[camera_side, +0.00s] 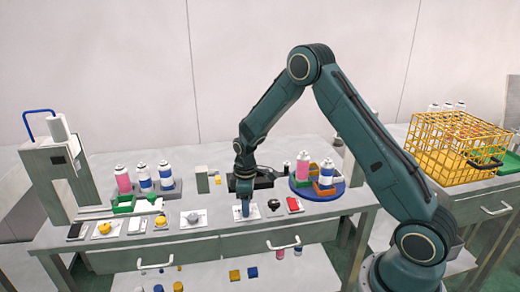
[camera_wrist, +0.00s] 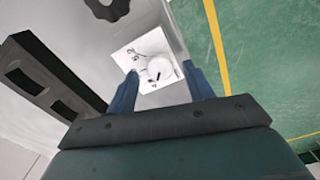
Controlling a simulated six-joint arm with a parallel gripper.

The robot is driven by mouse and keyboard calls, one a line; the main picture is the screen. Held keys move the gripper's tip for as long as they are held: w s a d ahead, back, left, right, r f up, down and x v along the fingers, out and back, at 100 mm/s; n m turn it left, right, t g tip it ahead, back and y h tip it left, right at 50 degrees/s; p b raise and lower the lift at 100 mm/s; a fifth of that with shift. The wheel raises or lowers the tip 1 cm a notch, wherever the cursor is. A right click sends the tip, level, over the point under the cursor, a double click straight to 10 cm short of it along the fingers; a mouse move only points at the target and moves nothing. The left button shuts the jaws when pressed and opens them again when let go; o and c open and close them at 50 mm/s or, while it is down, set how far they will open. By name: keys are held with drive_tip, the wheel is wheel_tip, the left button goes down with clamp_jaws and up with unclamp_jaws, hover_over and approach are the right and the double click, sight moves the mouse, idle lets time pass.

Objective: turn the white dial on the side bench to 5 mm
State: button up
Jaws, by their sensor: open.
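The white dial (camera_wrist: 160,69) sits on a square white plate (camera_wrist: 128,50) with dark numerals around it, in the wrist view. A short dark mark shows on the dial, but the figures are too small to read the setting. My gripper (camera_wrist: 160,73) is open, with its blue fingers on either side of the dial. I cannot tell whether they touch it. In the side view my gripper (camera_side: 243,211) points down at a white plate near the bench's front edge, and its fingers hide the dial.
A black knob (camera_side: 274,204) and a red item (camera_side: 293,204) are close on the right. A grey knob (camera_side: 193,217) is on the left. A blue turntable (camera_side: 332,192) with bottles stands behind right. The bench edge and green floor (camera_wrist: 260,40) lie close to the plate.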

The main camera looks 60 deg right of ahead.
drive_tip(key=shift+f, duration=0.65)
drive_tip(key=shift+c, duration=0.2)
drive_tip(key=c, duration=0.9)
drive_tip(key=shift+c, duration=0.2)
drive_tip(key=shift+m, duration=0.4)
drive_tip(key=m, duration=0.4)
drive_tip(key=shift+m, duration=2.6)
